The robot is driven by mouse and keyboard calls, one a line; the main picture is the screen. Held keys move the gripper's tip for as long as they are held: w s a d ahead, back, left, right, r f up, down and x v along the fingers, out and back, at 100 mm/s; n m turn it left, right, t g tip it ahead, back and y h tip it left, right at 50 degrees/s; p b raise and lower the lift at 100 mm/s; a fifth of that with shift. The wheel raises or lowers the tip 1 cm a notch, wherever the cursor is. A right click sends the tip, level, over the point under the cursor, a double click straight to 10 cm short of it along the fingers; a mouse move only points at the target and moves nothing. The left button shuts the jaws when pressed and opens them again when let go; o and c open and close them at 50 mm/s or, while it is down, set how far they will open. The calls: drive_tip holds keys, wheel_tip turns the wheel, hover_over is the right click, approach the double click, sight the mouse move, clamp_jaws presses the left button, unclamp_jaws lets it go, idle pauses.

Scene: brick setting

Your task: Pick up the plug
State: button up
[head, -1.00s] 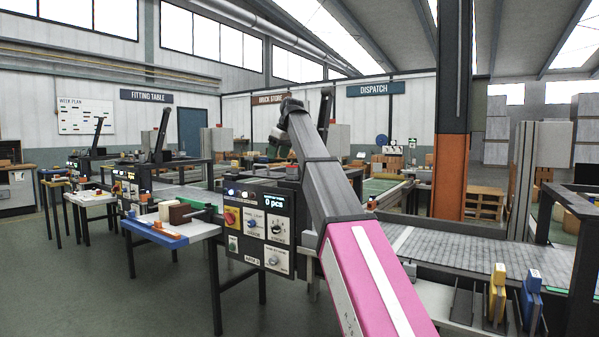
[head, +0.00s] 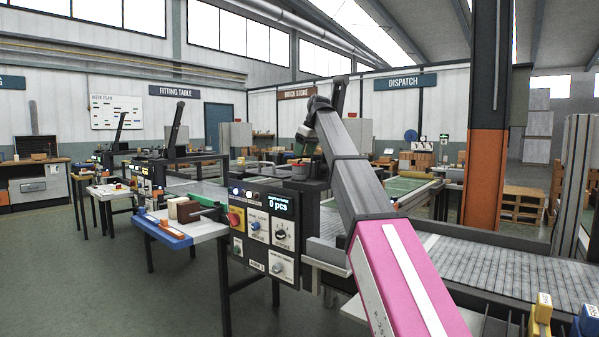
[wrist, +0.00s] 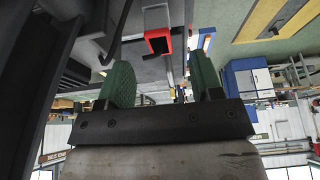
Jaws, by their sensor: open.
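I cannot make out a plug for certain in either view. My gripper (wrist: 161,82) shows in the wrist view with two green fingers spread apart and nothing between them. A red U-shaped piece (wrist: 158,41) with a dark inside lies beyond the fingertips, apart from them. In the head view my arm rises from the bottom right, bends, and its far end comes down behind the control panel (head: 266,232); the fingertips are too small to judge there.
A small table with a blue front edge (head: 163,232) stands left of the panel and holds a brown block (head: 187,211) and a green piece. A grey conveyor (head: 500,268) runs to the right. An orange-based column (head: 484,175) stands behind it. Open floor (head: 80,270) lies at the left.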

sight(299, 166)
drive_tip(key=shift+w+x, duration=0.2)
drive_tip(key=shift+x, duration=3.35)
drive_tip(key=shift+a+r, duration=0.1)
drive_tip(key=c, duration=1.1)
